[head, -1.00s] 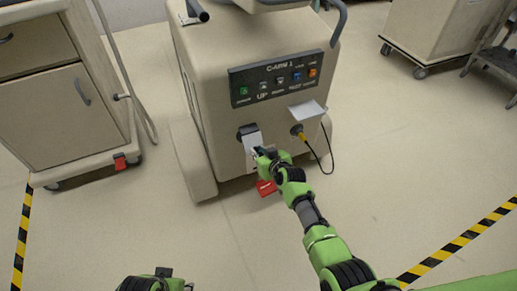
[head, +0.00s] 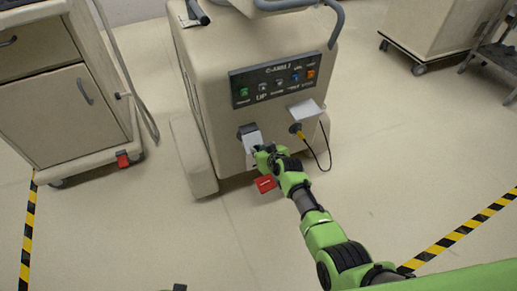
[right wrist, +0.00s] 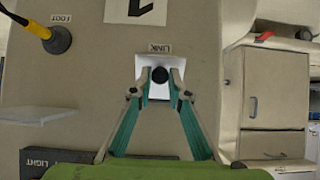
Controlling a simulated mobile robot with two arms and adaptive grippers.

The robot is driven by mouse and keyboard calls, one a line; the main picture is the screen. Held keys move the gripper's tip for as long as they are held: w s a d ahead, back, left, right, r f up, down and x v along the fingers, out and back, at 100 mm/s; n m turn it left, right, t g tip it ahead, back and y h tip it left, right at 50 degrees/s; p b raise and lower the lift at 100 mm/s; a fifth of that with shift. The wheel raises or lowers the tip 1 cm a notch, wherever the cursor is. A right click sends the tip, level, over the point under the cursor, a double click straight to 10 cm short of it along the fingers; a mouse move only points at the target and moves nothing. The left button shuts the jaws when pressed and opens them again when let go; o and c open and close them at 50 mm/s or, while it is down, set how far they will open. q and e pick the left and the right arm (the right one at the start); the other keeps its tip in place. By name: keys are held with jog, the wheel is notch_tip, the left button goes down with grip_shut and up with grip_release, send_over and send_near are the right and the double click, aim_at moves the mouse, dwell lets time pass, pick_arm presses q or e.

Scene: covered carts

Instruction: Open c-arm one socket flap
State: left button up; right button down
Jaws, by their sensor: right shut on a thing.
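The C-arm 1 cart (head: 215,95) stands in the middle of the head view, its front panel facing me. Its left socket flap (head: 252,141) is a pale plate slanting outward below a dark piece. In the right wrist view the flap (right wrist: 146,66) shows behind the fingers, near an upside-down LINK label. My right gripper (head: 262,155) is shut on the flap at its lower end. In the wrist view a dark round part (right wrist: 160,75) sits between the fingertips; I cannot tell whether it is a knob or the socket. Only a sliver of my left gripper (head: 180,288) shows.
A second socket with a yellow plug (head: 300,133) and black cable is right of the flap, under a raised flap (head: 305,108). A red pedal (head: 265,184) lies below. A drawer cart (head: 60,110) stands left, another cart (head: 440,35) back right. Open floor surrounds them.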

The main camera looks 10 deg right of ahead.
dwell(0.3)
jog(key=c, duration=1.9)
grip_release()
jog(key=shift+v, duration=6)
